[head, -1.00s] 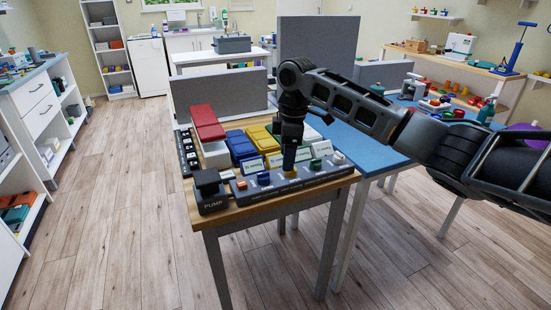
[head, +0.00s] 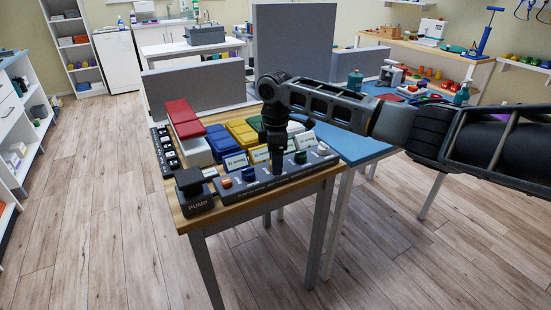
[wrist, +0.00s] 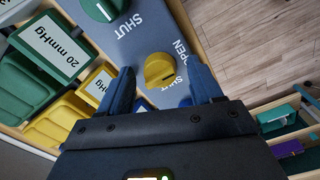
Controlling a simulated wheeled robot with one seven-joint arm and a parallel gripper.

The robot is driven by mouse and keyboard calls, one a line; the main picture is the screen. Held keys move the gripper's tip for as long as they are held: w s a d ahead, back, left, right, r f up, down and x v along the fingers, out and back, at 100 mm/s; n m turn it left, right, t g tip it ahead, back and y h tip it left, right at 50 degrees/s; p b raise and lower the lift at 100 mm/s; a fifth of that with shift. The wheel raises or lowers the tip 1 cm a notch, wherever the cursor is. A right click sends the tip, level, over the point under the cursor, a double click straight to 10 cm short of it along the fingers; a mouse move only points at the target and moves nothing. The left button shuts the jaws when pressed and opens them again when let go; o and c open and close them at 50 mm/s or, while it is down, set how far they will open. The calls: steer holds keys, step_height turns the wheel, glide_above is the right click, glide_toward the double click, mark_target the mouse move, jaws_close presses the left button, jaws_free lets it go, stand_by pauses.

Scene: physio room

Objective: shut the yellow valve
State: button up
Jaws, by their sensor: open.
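In the wrist view the yellow valve (wrist: 159,70) is a round knob on a grey panel (wrist: 136,48), with the words OPEN and SHUT printed beside it. Which word its mark points to, I cannot tell clearly. The two blue fingers of my gripper (wrist: 163,88) are apart, one on each side near the knob, with nothing held between them. I cannot tell whether either finger touches it. In the head view my gripper (head: 276,168) points down over the panel (head: 262,187), between the blue and green knobs, and hides the yellow valve.
On the same panel are an orange knob (head: 226,183), a blue knob (head: 248,174), a green knob (head: 300,157) and a white knob (head: 323,148). A black PUMP block (head: 194,194) stands at the left end. Coloured cuffs and label cards crowd close behind. Floor in front is clear.

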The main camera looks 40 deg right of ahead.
steer(key=c, duration=1.1)
steer(key=shift+o, duration=0.2)
steer(key=shift+a+p, duration=0.1)
steer(key=shift+p, duration=0.3)
steer(key=m+p, duration=0.3)
steer(key=p, duration=0.1)
steer(key=shift+s+r+m, duration=0.1)
steer(key=shift+r+m, duration=0.05)
steer(key=shift+m, duration=0.25)
steer(key=m+p, duration=0.7)
steer(key=m, duration=0.2)
steer(key=shift+m, duration=0.4)
steer(key=m, duration=0.4)
steer(key=shift+f, duration=0.2)
steer(key=shift+m, duration=0.3)
